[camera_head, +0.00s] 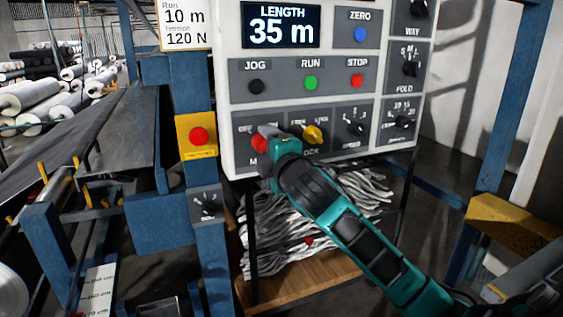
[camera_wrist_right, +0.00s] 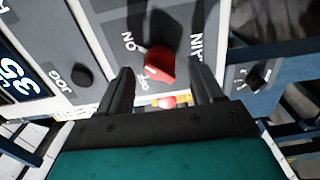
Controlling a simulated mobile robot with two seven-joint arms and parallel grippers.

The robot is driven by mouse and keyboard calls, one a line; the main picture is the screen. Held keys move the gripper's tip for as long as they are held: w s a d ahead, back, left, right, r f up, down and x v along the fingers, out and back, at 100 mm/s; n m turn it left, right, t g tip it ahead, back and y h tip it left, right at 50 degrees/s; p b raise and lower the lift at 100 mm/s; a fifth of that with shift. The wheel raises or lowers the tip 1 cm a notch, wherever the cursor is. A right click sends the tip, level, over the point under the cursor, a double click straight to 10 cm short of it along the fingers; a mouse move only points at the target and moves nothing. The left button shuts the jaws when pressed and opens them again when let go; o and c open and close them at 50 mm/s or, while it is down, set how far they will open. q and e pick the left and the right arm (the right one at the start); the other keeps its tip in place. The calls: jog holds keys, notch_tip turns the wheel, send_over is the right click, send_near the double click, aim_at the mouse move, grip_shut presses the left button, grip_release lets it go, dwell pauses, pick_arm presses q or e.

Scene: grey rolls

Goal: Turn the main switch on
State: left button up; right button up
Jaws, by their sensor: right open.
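The main switch is a red rotary knob (camera_wrist_right: 160,65) on a grey plate of the control panel, with ON and OFF printed beside it. In the wrist view its white mark appears to face the OFF label. In the head view only part of the red knob (camera_head: 258,144) shows; my right gripper hides the rest. My right gripper (camera_head: 268,138) is at the panel's lower left. In the wrist view its open fingers (camera_wrist_right: 162,80) stand either side of the knob's line, with the knob just ahead; I cannot tell whether they touch it. My left gripper is not in view.
A yellow selector (camera_head: 312,134) sits just right of the switch. JOG, RUN and STOP buttons (camera_head: 311,83) are above, with a length display (camera_head: 282,27). A red emergency button (camera_head: 198,136) on a yellow box is to the left. A shelf with grey strands (camera_head: 290,235) lies below.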

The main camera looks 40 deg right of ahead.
jog(key=v, duration=1.1)
jog(key=shift+s+b, duration=0.25)
jog(key=shift+b, duration=0.1)
jog(key=shift+a, duration=0.15)
